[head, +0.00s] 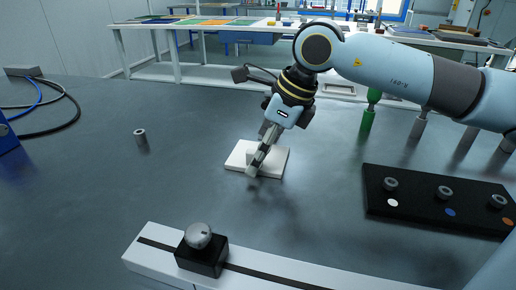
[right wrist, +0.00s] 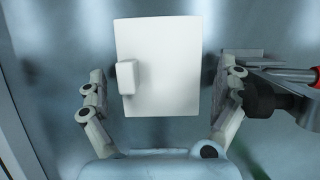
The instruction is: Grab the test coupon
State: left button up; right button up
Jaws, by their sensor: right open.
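The test coupon is most likely the white flat plate (head: 276,167) with a small raised white block on it, lying on the dark table. In the right wrist view the plate (right wrist: 165,55) sits between my fingers, its block (right wrist: 127,77) on its left side. My right gripper (head: 261,160) is open above the plate and hides part of it in the head view. In the right wrist view, the right gripper's fingers (right wrist: 165,88) stand on either side of the plate with gaps, holding nothing. My left gripper is not in view.
A black board (head: 428,212) with several grey rings lies at right. A white rail (head: 150,262) with a black block and metal knob (head: 198,236) is in front. A small grey cylinder (head: 141,139) stands left. A green post (head: 367,122) is behind. Cables (head: 60,105) lie far left.

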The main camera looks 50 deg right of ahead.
jog(key=shift+c, duration=0.4)
jog(key=c, duration=1.2)
jog(key=shift+o, duration=0.2)
jog(key=shift+s+d+r+p, duration=0.25)
jog(key=shift+s+r+p, duration=0.1)
jog(key=shift+r, duration=0.1)
jog(key=s+r+p, duration=0.1)
jog(key=s+d+r+p, duration=0.1)
jog(key=p, duration=0.1)
jog(key=s+d+r+p, duration=0.1)
jog(key=s, duration=0.1)
jog(key=s+d+r+p, duration=0.3)
jog(key=s+p, duration=0.4)
jog(key=p, duration=0.6)
jog(key=shift+s+d+r, duration=0.4)
jog(key=shift+r, duration=0.1)
